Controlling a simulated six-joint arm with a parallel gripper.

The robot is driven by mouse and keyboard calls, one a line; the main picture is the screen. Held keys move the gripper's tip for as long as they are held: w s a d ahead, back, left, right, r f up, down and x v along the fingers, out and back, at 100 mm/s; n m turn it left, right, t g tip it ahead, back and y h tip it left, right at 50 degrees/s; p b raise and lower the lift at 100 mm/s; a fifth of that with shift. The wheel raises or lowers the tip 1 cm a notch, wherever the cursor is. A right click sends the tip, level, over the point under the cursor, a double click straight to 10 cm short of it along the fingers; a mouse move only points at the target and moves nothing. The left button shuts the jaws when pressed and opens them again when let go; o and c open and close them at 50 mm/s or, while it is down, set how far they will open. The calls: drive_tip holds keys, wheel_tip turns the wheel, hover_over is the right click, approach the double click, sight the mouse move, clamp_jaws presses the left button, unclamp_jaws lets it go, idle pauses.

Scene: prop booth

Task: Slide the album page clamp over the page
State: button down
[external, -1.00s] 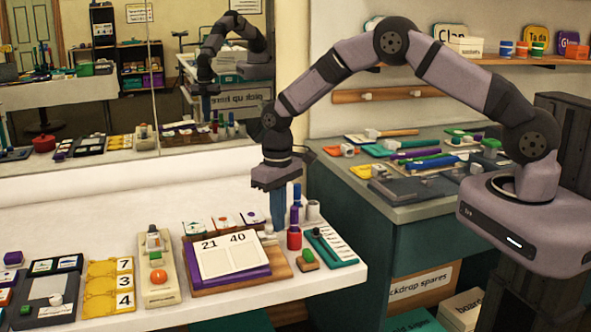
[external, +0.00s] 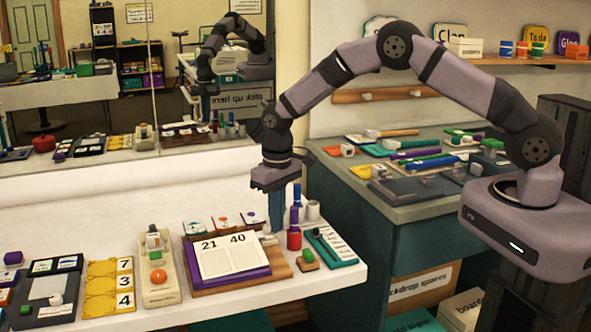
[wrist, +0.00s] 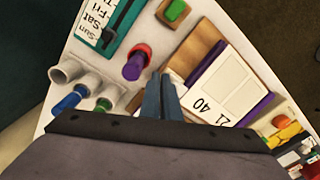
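The album page (external: 228,258) is a white sheet marked 21 and 40. It lies on a purple album (external: 250,278) on a wooden board (external: 285,268), and also shows in the wrist view (wrist: 222,80). A small pale piece, apparently the clamp (external: 269,240), sits at the board's back right corner, off the page's right edge. My gripper (external: 277,228) points straight down beside this piece, and its blue fingers partly hide it. In the wrist view the fingertips (wrist: 163,76) are close together near the board's edge. I cannot tell whether they hold the piece.
A red cylinder (external: 294,239) stands just right of my gripper, with blue, purple and white cylinders behind it. A green-topped block (external: 307,258) and a teal day strip (external: 333,250) lie to the right. A cream box with an orange button (external: 158,275) stands left of the board.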

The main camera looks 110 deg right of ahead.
drive_tip(key=shift+w+a+f, duration=0.1)
drive_tip(key=shift+a+f, duration=0.15)
drive_tip(key=shift+f, duration=0.55)
drive_tip(key=shift+r, duration=0.2)
drive_tip(key=shift+w+d+r+p, duration=0.1)
drive_tip(key=shift+r+p, duration=0.35)
drive_tip(key=shift+r, duration=0.1)
drive_tip(key=shift+w+d+r+p, duration=0.1)
drive_tip(key=shift+r+p, duration=0.35)
drive_tip(key=shift+r, duration=0.05)
drive_tip(key=shift+r+p, duration=1.2)
drive_tip(key=shift+r, duration=0.7)
